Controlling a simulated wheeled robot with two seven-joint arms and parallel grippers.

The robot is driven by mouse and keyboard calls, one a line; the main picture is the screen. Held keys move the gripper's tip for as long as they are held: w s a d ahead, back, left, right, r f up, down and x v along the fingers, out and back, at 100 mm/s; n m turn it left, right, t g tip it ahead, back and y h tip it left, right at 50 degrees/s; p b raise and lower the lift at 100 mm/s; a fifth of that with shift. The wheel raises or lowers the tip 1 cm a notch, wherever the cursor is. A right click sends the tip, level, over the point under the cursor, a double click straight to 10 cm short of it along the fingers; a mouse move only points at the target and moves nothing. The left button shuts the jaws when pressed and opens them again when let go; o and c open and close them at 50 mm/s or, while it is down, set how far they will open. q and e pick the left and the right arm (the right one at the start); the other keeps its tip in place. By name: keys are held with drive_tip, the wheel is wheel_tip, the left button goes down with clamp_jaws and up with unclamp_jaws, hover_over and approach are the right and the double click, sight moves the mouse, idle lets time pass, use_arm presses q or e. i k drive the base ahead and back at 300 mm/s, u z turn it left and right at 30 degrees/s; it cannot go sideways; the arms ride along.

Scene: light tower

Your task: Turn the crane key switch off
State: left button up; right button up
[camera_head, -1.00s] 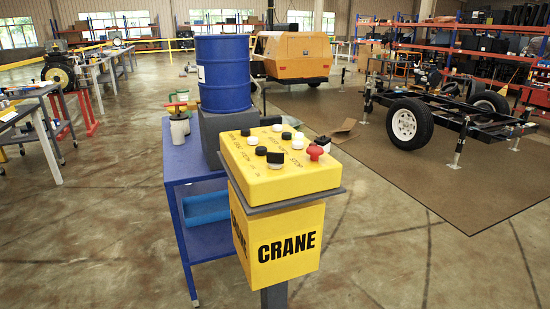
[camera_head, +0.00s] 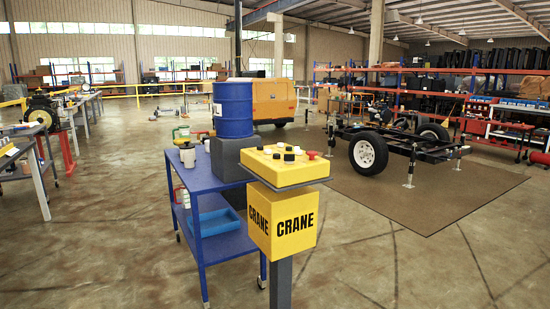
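The yellow crane control box (camera_head: 285,165) sits on a grey post in the middle of the head view. Its top carries several black and white knobs and a red mushroom button (camera_head: 312,154). The front block below bears the word CRANE (camera_head: 284,220). A black knob (camera_head: 289,157) stands near the front of the top face. I cannot tell which control is the key switch or how it is set. Neither of my grippers shows in the view.
A blue cart (camera_head: 207,183) with a blue drum (camera_head: 232,108) on a grey block stands just behind and left of the box. A trailer frame (camera_head: 400,142) stands on a brown mat at right.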

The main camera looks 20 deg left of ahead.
sight(289, 159)
drive_tip(key=u, duration=0.6)
drive_tip(key=i, duration=0.75)
drive_tip(key=u, duration=0.4)
